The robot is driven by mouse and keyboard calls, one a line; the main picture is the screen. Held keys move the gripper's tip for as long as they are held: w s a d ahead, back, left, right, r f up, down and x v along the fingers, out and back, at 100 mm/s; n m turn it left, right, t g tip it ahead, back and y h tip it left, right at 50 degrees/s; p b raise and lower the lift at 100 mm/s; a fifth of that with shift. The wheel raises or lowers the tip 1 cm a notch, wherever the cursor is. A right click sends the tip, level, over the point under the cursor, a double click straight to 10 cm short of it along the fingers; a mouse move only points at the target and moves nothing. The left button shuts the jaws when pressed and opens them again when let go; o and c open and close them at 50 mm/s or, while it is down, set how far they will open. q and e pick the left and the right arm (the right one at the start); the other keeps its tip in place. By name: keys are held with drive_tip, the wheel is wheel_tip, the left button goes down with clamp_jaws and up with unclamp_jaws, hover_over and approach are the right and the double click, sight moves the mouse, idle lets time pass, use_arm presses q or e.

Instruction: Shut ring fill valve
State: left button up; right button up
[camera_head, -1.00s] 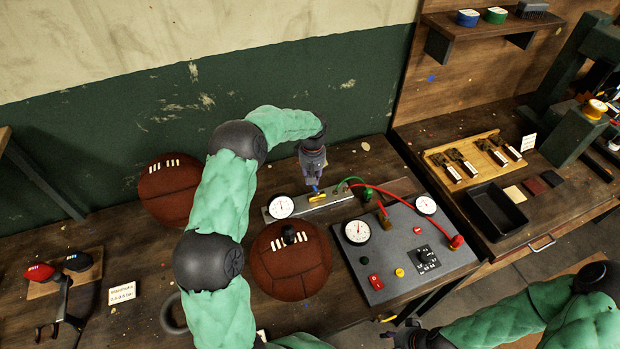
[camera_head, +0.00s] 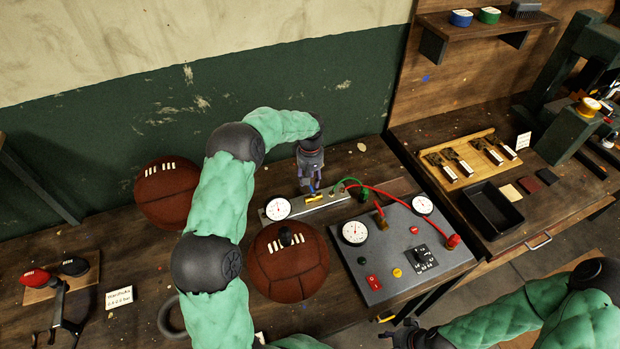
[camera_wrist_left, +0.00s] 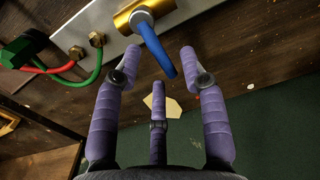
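The ring fill valve has a brass body (camera_wrist_left: 140,14) and a blue lever (camera_wrist_left: 158,50) in the left wrist view. It sits on a grey metal bar (camera_head: 338,200) at the back of the bench. My left gripper (camera_wrist_left: 165,82) is over it with its purple fingers spread apart. The lever's end reaches in between the two front fingers, with no clear contact. In the head view my left gripper (camera_head: 311,188) partly covers the valve. My right gripper (camera_head: 398,330) is low in the head view, with dark fingers spread and nothing seen between them.
A red hose (camera_head: 410,206) and a green hose (camera_head: 345,182) run beside the valve. A grey panel (camera_head: 398,245) with gauges and switches lies right. Leather balls (camera_head: 288,272) (camera_head: 166,195) sit near my left arm. A gauge (camera_head: 277,208) stands left of the valve.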

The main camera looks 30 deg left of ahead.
use_arm(q)
wheel_tip(320, 180, up, 12)
idle(0.8)
idle(0.3)
